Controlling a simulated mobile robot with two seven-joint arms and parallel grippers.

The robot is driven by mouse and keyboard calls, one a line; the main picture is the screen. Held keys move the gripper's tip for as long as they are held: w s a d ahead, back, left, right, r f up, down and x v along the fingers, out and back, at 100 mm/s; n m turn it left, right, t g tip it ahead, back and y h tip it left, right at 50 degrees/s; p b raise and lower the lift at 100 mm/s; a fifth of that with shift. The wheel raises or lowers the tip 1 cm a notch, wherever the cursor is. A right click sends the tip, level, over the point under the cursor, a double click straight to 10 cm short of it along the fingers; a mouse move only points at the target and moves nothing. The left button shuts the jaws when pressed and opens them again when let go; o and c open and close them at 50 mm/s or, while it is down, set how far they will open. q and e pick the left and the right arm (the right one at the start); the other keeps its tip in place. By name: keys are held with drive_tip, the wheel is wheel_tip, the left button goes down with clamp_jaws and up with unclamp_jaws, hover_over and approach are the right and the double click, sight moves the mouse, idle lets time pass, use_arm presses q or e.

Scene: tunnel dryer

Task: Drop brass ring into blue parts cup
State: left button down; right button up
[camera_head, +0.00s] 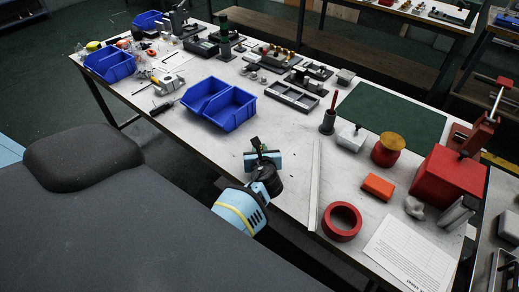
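One gripper of mine (259,147), which I take to be the right, is above the near edge of the table. It has a teal body and small dark fingertips; whether these are shut or hold anything is too small to tell. My other gripper is not in view. I cannot pick out a brass ring for certain; small brass-coloured pieces (283,52) stand in a fixture at the back. Blue open containers are a two-part bin (232,116) left of the gripper, another bin (110,66) at the far left, and one (149,20) behind it. Which is the cup is unclear.
A grey divided tray (292,97) and a green mat (392,112) lie farther back. A steel ruler (315,185), red tape roll (342,221), orange block (378,187), red jar (387,155) and red box (447,180) are at right. Bare tabletop surrounds the gripper.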

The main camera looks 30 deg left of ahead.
use_arm(q)
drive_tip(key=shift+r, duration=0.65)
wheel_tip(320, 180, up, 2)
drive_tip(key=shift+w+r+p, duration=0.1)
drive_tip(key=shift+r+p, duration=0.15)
drive_tip(key=shift+p, duration=0.3)
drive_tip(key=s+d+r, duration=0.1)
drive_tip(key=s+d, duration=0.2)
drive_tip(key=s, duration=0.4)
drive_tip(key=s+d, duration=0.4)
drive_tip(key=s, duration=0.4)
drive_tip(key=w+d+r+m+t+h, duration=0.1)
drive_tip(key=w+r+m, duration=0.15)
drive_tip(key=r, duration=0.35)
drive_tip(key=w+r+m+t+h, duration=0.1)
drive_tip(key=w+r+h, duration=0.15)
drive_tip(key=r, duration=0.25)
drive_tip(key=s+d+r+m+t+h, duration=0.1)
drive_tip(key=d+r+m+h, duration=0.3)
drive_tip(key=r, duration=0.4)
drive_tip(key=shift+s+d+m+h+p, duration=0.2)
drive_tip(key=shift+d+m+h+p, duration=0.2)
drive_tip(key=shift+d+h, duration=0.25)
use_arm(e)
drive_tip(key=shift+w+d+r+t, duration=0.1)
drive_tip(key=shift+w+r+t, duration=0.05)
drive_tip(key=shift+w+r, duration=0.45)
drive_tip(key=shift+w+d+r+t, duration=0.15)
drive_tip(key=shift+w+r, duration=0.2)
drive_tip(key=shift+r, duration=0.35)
